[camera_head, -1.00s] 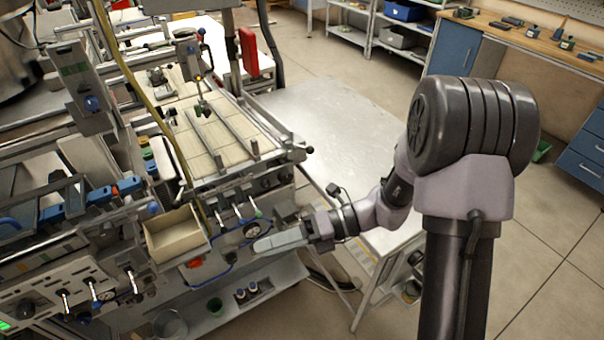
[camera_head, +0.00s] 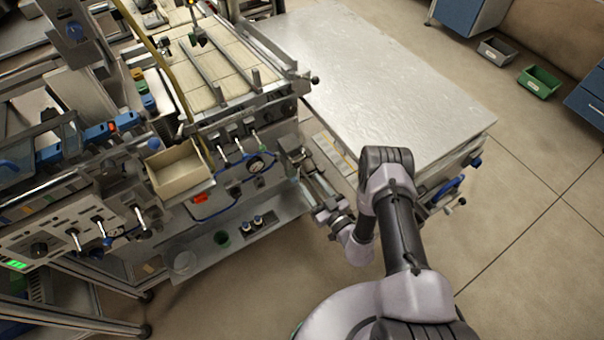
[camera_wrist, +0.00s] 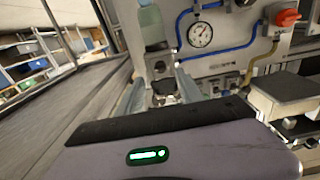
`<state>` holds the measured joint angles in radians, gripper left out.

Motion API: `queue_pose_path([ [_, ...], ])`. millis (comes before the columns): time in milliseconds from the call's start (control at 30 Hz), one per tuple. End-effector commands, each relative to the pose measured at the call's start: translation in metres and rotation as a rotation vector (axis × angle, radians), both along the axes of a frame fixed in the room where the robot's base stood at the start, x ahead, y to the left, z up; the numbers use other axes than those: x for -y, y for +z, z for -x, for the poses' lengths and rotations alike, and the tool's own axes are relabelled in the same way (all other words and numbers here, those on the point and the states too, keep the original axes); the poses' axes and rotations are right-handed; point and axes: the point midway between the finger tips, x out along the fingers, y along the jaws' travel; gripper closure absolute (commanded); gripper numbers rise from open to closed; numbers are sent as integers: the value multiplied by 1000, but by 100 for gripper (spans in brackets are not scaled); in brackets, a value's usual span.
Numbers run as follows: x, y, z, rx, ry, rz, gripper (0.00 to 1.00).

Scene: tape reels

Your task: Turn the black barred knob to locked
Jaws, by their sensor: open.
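A dark knob (camera_head: 235,190) sits on the machine's front panel between the gauge and a red part. In the wrist view a dark knob (camera_wrist: 241,3) is cut by the top edge. Another black round knob (camera_head: 40,249) is on the lower left panel. I cannot make out a bar on either, so I cannot tell which is the barred one. My gripper (camera_head: 297,163) is at the machine's right front corner, right of the gauge and apart from these knobs. In the wrist view my gripper (camera_wrist: 161,82) is open, its fingers on either side of a small dark part farther off.
A pressure gauge (camera_head: 257,163) and blue tubing (camera_wrist: 228,48) are on the panel. A red knob (camera_wrist: 287,17) is at the upper right. A beige bin (camera_head: 178,172) juts out at the left. A metal table (camera_head: 375,75) stands to the right; floor is clear in front.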

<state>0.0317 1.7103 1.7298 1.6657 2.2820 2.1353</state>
Motion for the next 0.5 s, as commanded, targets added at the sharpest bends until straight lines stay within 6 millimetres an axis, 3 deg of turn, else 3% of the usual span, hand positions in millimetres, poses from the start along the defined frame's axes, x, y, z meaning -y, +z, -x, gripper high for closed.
queue_pose_path([
  [200, -27, -2, -38, 3, 3, 2, 56],
  [500, -35, 0, -52, -1, 0, 1, 56],
])
